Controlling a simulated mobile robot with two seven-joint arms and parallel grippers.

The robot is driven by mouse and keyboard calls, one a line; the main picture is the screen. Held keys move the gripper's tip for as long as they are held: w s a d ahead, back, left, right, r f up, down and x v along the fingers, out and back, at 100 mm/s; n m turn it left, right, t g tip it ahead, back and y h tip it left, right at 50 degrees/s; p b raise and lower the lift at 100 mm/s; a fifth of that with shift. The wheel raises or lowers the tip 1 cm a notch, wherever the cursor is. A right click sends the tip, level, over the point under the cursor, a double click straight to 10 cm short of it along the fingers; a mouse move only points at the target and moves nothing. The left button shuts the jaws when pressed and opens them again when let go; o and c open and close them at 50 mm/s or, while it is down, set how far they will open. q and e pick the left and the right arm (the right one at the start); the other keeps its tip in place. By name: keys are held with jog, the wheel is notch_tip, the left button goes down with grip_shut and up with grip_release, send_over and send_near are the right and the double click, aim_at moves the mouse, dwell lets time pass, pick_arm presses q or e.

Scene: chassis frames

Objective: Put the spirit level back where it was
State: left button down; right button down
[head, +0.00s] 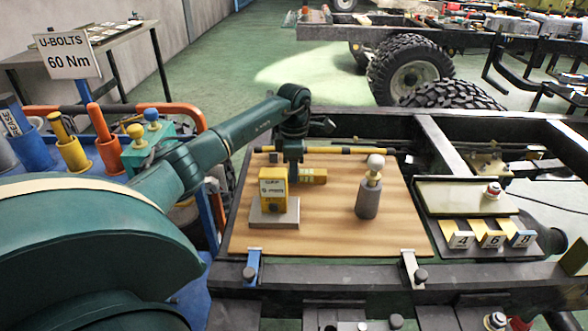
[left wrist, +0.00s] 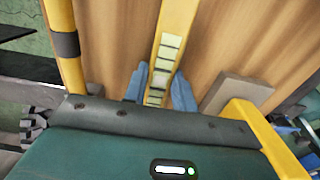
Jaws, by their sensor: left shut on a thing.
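The spirit level is a yellow bar with several pale windows. It runs lengthwise between the blue fingers of my left gripper (left wrist: 160,85) in the left wrist view, where its upper part (left wrist: 172,35) shows. In the head view its right end (head: 314,176) sticks out behind a yellow box. My right gripper is in neither view.
The yellow box (head: 273,182) stands on a grey block (head: 262,215) close in front of the gripper. A grey cylinder with a wooden knob (head: 368,198) stands to the right. A yellow-and-black bar (head: 335,150) runs along the board's back edge. The board's front right is clear.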

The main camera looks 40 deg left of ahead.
pick_arm(q)
jog(key=c, duration=1.1)
grip_release()
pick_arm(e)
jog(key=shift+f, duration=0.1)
pick_arm(q)
jog(key=shift+r+p, duration=0.75)
jog(key=shift+r, duration=5.4)
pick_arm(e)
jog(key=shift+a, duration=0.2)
